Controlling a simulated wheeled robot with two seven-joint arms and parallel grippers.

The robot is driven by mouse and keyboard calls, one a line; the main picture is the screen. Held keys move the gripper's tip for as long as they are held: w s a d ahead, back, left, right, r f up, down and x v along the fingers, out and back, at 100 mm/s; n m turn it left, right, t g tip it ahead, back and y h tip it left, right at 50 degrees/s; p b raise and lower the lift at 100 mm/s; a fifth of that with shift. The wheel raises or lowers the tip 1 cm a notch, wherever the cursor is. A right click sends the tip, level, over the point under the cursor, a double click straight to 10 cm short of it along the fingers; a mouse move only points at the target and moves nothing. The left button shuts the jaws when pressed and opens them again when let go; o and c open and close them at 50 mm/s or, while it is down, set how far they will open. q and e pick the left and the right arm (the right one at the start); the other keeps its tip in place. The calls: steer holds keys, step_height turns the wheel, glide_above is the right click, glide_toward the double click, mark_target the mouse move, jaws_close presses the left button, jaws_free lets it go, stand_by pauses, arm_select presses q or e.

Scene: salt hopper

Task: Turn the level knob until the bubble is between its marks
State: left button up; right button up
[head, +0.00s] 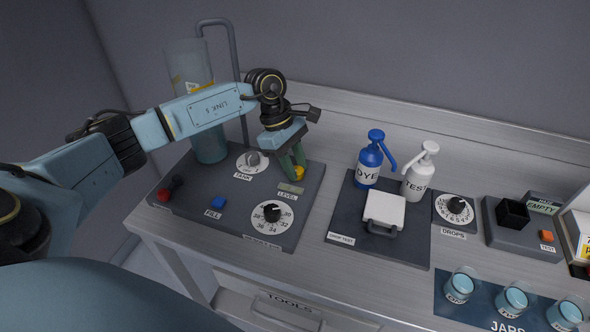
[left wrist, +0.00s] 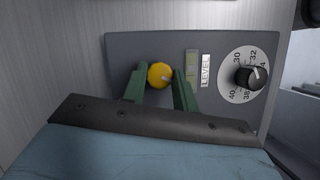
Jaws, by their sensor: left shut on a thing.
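The yellow level knob (head: 299,172) sits on the dark grey panel (head: 200,185) at the left of the bench. My left gripper (head: 291,168) comes down on it and is shut on it. In the left wrist view the knob (left wrist: 160,75) shows between the two green fingers (left wrist: 160,85), with a pale pointer line on its face. The level vial (head: 290,188) is a small greenish window beside the LEVEL label; it also shows in the left wrist view (left wrist: 192,70). The bubble and its marks are too small to tell. My right gripper is not in view.
On the panel are a numbered dial (head: 272,213), a TANK dial (head: 252,162), a blue FILL button (head: 218,203) and a red knob (head: 163,195). A clear tank (head: 208,145) stands behind. DYE (head: 369,165) and TEST (head: 419,178) bottles and jars (head: 512,300) stand right.

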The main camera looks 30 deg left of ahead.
arm_select(q)
steer(key=o, duration=1)
steer(key=shift+c, duration=0.2)
steer(key=shift+r, duration=0.1)
steer(key=v, duration=1.3)
steer(key=shift+r, duration=0.1)
